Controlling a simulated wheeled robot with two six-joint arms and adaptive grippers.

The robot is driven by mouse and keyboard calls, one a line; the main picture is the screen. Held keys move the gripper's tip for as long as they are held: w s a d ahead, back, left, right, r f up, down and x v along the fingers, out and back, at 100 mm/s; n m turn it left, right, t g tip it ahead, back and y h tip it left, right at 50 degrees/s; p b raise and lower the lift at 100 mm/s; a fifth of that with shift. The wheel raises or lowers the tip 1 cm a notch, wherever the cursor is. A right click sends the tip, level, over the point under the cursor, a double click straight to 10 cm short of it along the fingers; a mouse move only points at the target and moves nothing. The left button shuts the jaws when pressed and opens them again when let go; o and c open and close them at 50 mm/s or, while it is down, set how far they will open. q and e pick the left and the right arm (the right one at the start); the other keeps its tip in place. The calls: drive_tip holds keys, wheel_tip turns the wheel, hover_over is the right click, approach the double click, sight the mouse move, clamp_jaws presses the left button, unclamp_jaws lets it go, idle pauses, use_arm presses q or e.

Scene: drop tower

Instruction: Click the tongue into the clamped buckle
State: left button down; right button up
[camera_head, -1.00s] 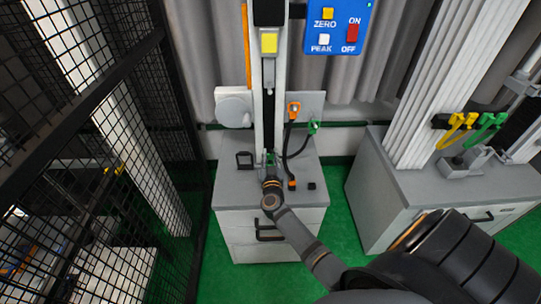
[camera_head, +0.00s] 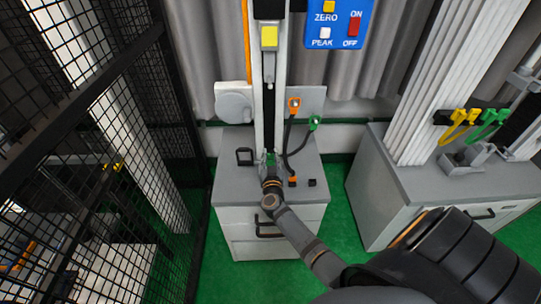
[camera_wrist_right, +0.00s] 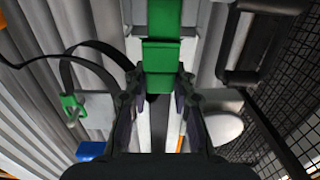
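A green buckle (camera_wrist_right: 165,18) shows at the top middle of the right wrist view. Just below it is a green tongue piece (camera_wrist_right: 160,56), in line with it. From this angle I cannot tell whether the tongue is seated in the buckle. The fingers of my right gripper (camera_wrist_right: 161,88) flank the tongue and appear closed on its sides. A black strap (camera_wrist_right: 100,46) curves from a green hook to the fingertips. In the head view my right gripper (camera_head: 270,165) is at the foot of the tower rail, largely hiding the green parts. My left gripper is not in view.
The tower rail (camera_head: 283,90) stands on a grey cabinet (camera_head: 232,180). Orange (camera_head: 294,105) and green (camera_head: 314,123) hooks hang beside it. A blue button panel (camera_head: 340,22) is above. A black mesh fence (camera_head: 110,110) bounds the left. Another cabinet (camera_head: 400,190) stands right.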

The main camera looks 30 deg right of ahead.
drive_tip(key=o, duration=0.5)
drive_tip(key=shift+s, duration=0.1)
drive_tip(key=v, duration=1.2)
